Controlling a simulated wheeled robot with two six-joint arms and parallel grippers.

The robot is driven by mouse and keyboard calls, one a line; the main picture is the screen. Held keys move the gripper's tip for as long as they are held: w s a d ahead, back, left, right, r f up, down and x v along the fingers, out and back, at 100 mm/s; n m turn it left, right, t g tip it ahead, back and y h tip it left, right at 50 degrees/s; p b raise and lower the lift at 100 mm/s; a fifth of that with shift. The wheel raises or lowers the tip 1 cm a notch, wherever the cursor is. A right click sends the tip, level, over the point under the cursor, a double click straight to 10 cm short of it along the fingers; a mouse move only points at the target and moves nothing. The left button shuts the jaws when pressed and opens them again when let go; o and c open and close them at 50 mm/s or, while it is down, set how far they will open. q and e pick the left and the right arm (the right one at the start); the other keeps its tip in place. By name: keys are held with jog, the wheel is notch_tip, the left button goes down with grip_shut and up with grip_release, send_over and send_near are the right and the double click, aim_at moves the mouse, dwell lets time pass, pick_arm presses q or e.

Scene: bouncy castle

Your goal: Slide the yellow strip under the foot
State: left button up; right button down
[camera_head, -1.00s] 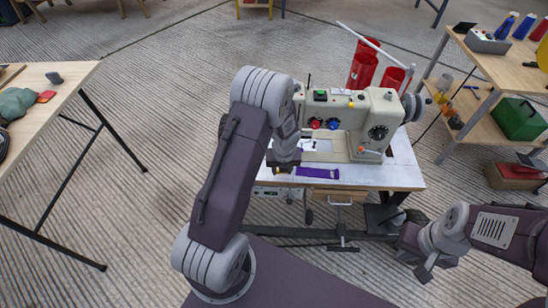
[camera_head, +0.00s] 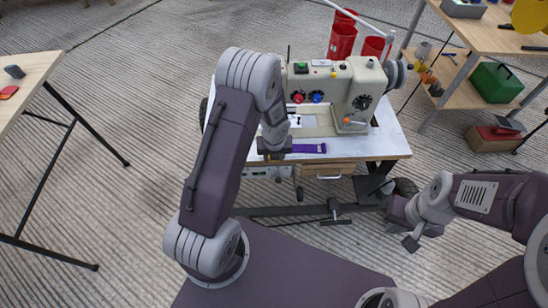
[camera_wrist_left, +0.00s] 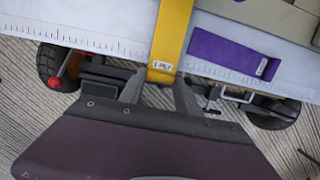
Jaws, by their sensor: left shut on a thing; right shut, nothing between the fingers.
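The yellow strip (camera_wrist_left: 172,35) lies across the table's front edge in the left wrist view, with a small "1 PLY" label at its near end. My left gripper (camera_wrist_left: 160,82) is shut on that near end, at the front edge of the sewing table (camera_head: 345,150). In the head view my left gripper (camera_head: 272,156) hides most of the strip. The sewing machine (camera_head: 340,85) stands on the table behind it. My left arm hides the foot in the head view. My right gripper (camera_head: 411,242) is shut and empty, low at the right, in front of the table.
A purple strip (camera_head: 310,148) lies on the table just right of my left gripper, also in the left wrist view (camera_wrist_left: 235,55). A wooden shelf (camera_head: 465,90) with a green box (camera_head: 495,83) is at the right. Another table (camera_head: 25,80) is at the left.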

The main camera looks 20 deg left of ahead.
pick_arm(q)
jog(key=shift+w+f+b, duration=0.1)
jog(key=shift+f+b, duration=0.25)
jog(key=shift+f, duration=0.4)
jog(key=shift+w+a+r+p, duration=0.2)
jog(key=shift+w+a+p, duration=0.15)
jog(key=shift+w+p, duration=0.25)
jog(key=shift+w+a+r+p, duration=0.15)
jog(key=shift+w+a+p, duration=0.15)
jog(key=shift+w+p, duration=0.3)
jog(key=shift+w+a, duration=0.15)
jog(key=shift+w, duration=0.15)
jog(key=p, duration=0.1)
jog(key=w+p, duration=0.1)
jog(key=p, duration=0.1)
jog(key=shift+w+a+r, duration=0.1)
jog(key=shift+w+a, duration=0.15)
jog(key=shift+a, duration=0.1)
jog(key=shift+w+a+p, duration=0.2)
jog(key=shift+w+p, duration=0.25)
jog(key=shift+p, duration=0.05)
jog(key=shift+w+a+f, duration=0.15)
jog(key=shift+w+f, duration=0.05)
jog(key=shift+f, duration=0.05)
jog(key=shift+p, duration=0.55)
